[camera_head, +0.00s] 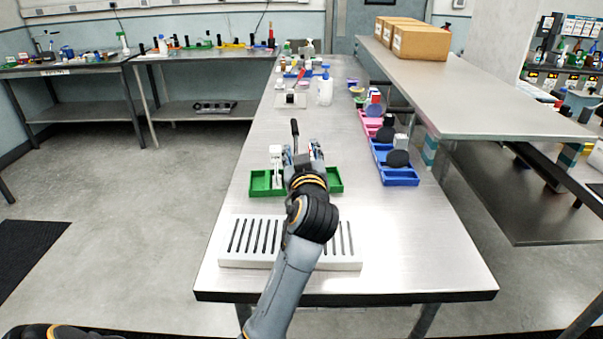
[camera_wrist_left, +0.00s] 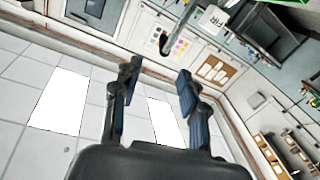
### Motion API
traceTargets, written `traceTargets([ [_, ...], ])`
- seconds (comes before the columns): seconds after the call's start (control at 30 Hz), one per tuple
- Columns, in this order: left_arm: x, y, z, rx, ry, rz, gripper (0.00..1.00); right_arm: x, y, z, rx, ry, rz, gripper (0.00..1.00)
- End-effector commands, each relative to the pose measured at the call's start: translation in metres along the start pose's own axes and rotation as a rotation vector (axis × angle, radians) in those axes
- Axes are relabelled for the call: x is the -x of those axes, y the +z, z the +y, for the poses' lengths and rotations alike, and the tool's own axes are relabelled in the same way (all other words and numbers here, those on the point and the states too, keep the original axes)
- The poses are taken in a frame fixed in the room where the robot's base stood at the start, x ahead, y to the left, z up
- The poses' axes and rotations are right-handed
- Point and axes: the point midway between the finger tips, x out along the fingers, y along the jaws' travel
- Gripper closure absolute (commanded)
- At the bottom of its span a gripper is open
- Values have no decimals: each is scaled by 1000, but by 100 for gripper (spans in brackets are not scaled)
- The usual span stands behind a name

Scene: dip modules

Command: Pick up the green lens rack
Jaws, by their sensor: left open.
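The green lens rack (camera_head: 261,185) lies on the long metal table in the head view. White upright pieces stand in its left part. My left arm covers its middle, and its right end shows past the arm. My left gripper (camera_head: 303,158) appears over or just beyond the rack; I cannot tell its height or whether it touches. In the left wrist view the gripper (camera_wrist_left: 158,80) has its two fingers apart with nothing between them. That view shows ceiling panels and a wall, not the rack. My right gripper is not in view.
A white slotted block (camera_head: 240,262) lies at the near edge of the table, partly under my arm. A blue tray (camera_head: 402,181) and a pink tray (camera_head: 369,128) line the right side. A white bottle (camera_head: 325,89) stands farther back. The near right table top is clear.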

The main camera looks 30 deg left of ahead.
Motion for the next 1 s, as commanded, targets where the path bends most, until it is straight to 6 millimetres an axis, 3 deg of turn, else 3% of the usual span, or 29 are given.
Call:
traceTargets([
  [0.1,-24,-3,-1,-4,-4,1,57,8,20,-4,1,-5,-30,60],
  [0.27,-56,-2,-1,-6,-3,1,57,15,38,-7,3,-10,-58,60],
  [0.43,-74,0,-1,-4,-1,0,57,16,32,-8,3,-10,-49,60],
  [0.67,-92,-1,-3,-7,-2,0,57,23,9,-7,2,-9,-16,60],
  [1.0,-128,3,-4,-4,0,0,57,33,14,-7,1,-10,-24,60],
])
